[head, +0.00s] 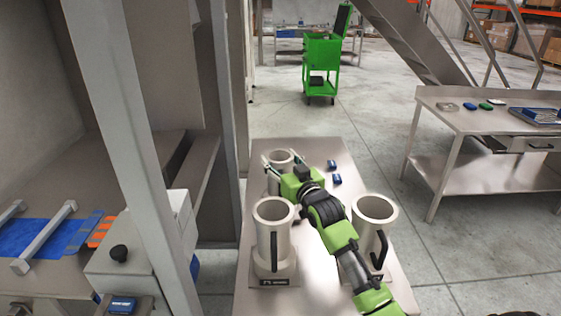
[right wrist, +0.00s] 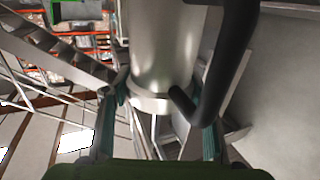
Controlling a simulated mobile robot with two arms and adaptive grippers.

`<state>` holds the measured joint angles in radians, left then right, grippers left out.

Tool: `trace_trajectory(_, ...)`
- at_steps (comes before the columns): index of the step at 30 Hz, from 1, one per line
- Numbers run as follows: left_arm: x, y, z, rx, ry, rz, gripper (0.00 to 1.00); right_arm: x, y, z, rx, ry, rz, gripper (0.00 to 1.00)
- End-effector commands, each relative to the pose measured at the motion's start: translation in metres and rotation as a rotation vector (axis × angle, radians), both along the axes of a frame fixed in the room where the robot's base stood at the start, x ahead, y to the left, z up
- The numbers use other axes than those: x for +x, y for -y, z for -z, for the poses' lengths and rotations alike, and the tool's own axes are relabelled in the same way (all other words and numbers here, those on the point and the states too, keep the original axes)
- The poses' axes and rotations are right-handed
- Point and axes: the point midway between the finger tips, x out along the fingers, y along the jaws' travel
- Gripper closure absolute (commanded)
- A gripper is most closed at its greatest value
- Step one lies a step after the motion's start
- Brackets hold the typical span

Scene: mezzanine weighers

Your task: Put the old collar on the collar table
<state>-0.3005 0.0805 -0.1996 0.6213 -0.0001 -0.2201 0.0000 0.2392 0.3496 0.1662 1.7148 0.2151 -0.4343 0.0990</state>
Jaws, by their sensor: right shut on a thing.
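Three grey metal collars with open tops show at the steel table (head: 323,153) in front of me. My right gripper (head: 279,166) is shut on the farthest collar (head: 276,183), which also fills the middle of the right wrist view (right wrist: 162,50) with a black handle (right wrist: 232,60) beside it. I cannot tell whether this collar touches the table. A near-left collar (head: 268,241) stands upright on a dark labelled base. A near-right collar (head: 363,233) stands partly behind my right arm. My left gripper is out of view.
Small blue blocks (head: 336,179) lie on the table's far right part. A grey post and machine (head: 130,259) stand close on the left. A side bench (head: 467,122) stands right, a green cart (head: 321,67) behind. Open floor lies between table and bench.

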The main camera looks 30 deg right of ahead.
Motion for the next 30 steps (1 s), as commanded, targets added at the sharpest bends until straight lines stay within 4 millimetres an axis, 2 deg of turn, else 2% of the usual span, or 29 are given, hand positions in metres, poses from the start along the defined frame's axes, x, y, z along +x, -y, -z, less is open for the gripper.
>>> trace_trajectory(12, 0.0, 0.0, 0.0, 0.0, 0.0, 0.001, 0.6, 0.0, 0.0, 0.005, -0.002, 0.008, 0.0, 1.0)
trace_trajectory(13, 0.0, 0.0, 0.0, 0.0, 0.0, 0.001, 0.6, 0.0, 0.0, 0.008, -0.001, 0.002, 0.0, 0.44)
trace_trajectory(15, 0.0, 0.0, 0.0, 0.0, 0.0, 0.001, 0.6, 0.0, 0.0, 0.008, -0.001, 0.002, 0.0, 0.3)
trace_trajectory(26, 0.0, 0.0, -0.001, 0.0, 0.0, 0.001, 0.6, 0.0, 0.0, 0.005, -0.001, 0.003, 0.0, 0.3)
trace_trajectory(30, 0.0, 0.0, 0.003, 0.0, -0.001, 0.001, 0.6, -0.012, -0.002, 0.008, -0.001, 0.002, 0.0, 0.3)
